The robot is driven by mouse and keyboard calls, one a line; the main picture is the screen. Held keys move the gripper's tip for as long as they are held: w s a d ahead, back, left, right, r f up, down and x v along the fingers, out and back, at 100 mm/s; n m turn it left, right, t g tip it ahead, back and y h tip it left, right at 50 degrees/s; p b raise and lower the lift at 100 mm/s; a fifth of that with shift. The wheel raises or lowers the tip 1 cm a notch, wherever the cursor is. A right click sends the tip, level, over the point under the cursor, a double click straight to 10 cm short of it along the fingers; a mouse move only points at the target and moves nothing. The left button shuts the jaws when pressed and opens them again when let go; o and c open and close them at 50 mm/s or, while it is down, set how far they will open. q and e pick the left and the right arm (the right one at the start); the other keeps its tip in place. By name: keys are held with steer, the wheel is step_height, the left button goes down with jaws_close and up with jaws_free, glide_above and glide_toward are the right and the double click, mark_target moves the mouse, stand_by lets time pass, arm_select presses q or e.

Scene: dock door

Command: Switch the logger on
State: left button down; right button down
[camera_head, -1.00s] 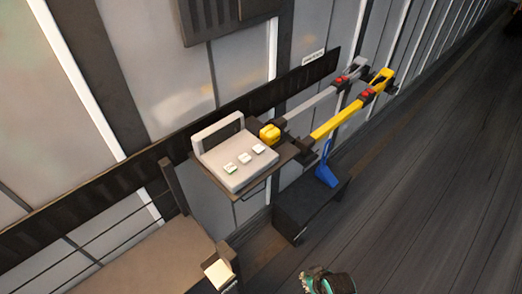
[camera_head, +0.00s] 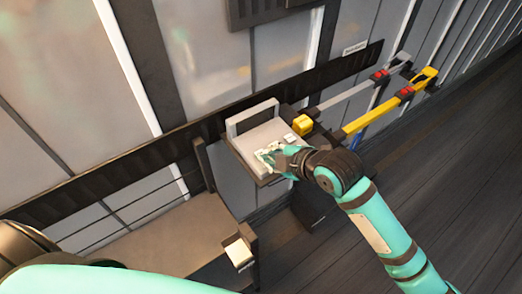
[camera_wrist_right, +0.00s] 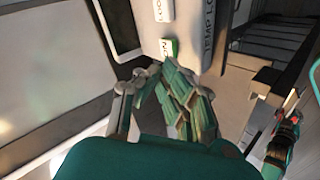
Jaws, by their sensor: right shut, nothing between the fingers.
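The logger (camera_head: 262,133) is a pale box with an upright frame at its back, on a dark shelf against the wall. In the right wrist view its pale top (camera_wrist_right: 190,22) carries "TEMP LO..." lettering and a white button with green markings, seemingly reading "ON" (camera_wrist_right: 168,48). A second button (camera_wrist_right: 163,10) lies farther along. My right gripper (camera_head: 268,156) is over the logger's front edge, shut and empty. In the right wrist view its fingertips are just short of the green-marked button; I cannot tell whether they touch. My left gripper is out of view; only the left arm shows.
A yellow block (camera_head: 302,125) stands right beside the logger. Grey (camera_head: 345,97) and yellow (camera_head: 378,118) bars with red parts extend to the right of it. A brown bench (camera_head: 165,240) with a pale block (camera_head: 239,252) is at front left. Floor at right is open.

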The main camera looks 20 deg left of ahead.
steer(key=w+a+r+n, duration=0.1)
steer(key=w+r+n, duration=0.1)
steer(key=r+n, duration=0.2)
steer(key=w+a+r+n+g+h, duration=0.1)
steer(key=r+n, duration=0.3)
steer(key=n, duration=0.6)
steer(key=shift+w+a+n+p, duration=0.3)
steer(key=shift+w+a+n, duration=0.1)
steer(key=shift+w+a, duration=0.35)
steer(key=shift+f, duration=0.1)
step_height(320, 180, down, 7)
steer(key=b, duration=0.7)
steer(key=shift+f+b, duration=0.3)
steer(key=shift+f, duration=0.5)
steer(key=shift+f, duration=0.2)
